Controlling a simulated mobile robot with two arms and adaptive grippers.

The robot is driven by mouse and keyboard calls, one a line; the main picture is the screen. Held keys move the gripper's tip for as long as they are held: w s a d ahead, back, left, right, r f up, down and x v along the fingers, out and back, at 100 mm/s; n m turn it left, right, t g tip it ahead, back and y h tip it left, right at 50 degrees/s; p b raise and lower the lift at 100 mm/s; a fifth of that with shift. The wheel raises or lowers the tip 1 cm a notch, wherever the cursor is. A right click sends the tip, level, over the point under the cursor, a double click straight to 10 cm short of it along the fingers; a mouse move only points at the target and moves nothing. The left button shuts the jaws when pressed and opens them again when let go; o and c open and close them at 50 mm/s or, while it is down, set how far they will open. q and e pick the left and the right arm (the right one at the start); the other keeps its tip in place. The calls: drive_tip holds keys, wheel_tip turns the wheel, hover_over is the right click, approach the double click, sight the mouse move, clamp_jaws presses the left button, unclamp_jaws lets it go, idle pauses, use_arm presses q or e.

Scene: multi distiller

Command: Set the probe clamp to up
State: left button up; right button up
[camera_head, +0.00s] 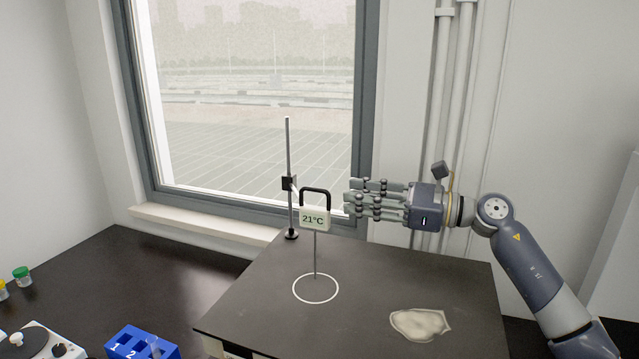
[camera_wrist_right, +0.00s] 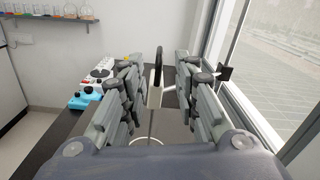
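The probe clamp has a white display reading 21°C (camera_head: 314,219) under a black loop handle (camera_head: 316,191). It is held beside a thin upright metal rod (camera_head: 288,148) by a black block (camera_head: 289,183). Its thin probe (camera_head: 315,255) hangs straight down to the white circle (camera_head: 316,301) on the table. My right gripper (camera_head: 347,198) is open, level with the handle and just right of it. In the right wrist view the handle (camera_wrist_right: 158,68) stands edge-on between the spread fingers, a little beyond them. My left gripper is not in view.
A pale, irregular patch or dish (camera_head: 420,324) lies right of the circle on the dark table (camera_head: 370,270). A blue numbered rack (camera_head: 142,345), a white device (camera_head: 35,342) and small capped jars (camera_head: 22,274) stand at lower left. A window (camera_head: 250,100) is behind the rod.

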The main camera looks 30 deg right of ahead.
sight(318, 190)
drive_tip(key=p+x, duration=0.3)
drive_tip(key=x, duration=0.4)
drive_tip(key=shift+w+a+r+p, duration=0.2)
drive_tip(key=shift+w+p, duration=0.1)
drive_tip(key=shift+p, duration=0.1)
drive_tip(key=shift+w+a+f, duration=0.15)
drive_tip(key=shift+w+a, duration=0.2)
drive_tip(key=shift+a, duration=0.05)
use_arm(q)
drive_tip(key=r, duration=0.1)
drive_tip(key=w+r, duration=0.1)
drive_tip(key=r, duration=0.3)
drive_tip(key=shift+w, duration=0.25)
use_arm(e)
drive_tip(key=shift+a, duration=0.1)
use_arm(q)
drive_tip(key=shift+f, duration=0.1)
use_arm(e)
drive_tip(key=c, duration=0.7)
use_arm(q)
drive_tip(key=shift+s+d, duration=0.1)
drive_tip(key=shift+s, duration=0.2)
use_arm(e)
clamp_jaws()
